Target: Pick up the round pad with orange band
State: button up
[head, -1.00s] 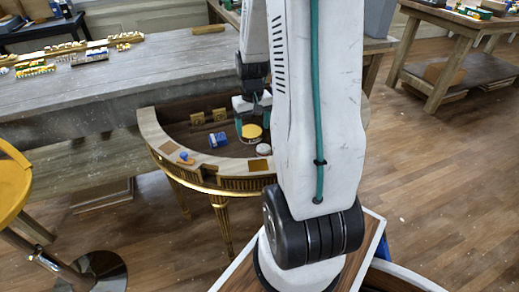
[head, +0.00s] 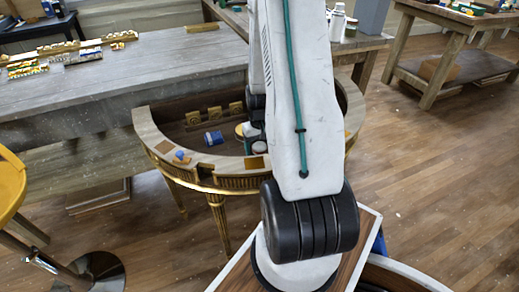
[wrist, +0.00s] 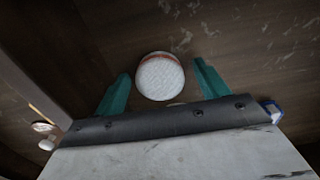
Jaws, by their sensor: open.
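The round pad with orange band (wrist: 160,78) shows in the wrist view as a white textured disc with an orange band along its upper edge. It lies on the dark wooden surface. My gripper (wrist: 161,80) is open, its two teal fingers on either side of the pad, with clear gaps to it. In the head view my arm hides most of the gripper. A small white round item with a reddish band (head: 259,147) beside the arm there looks like the pad.
The curved gilt console (head: 150,128) has a raised rim around its dark recess. A blue cylinder (head: 213,138) lies left of the arm, and a yellow-topped item (head: 239,131) is partly hidden. A blue-and-white item (wrist: 271,110) is right of the gripper.

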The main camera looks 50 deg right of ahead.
aim_at(260, 145)
jog(key=c, duration=1)
jog(key=shift+r, duration=0.2)
notch_tip(260, 145, up, 18)
jog(key=shift+f, duration=0.15)
jog(key=shift+o, duration=0.2)
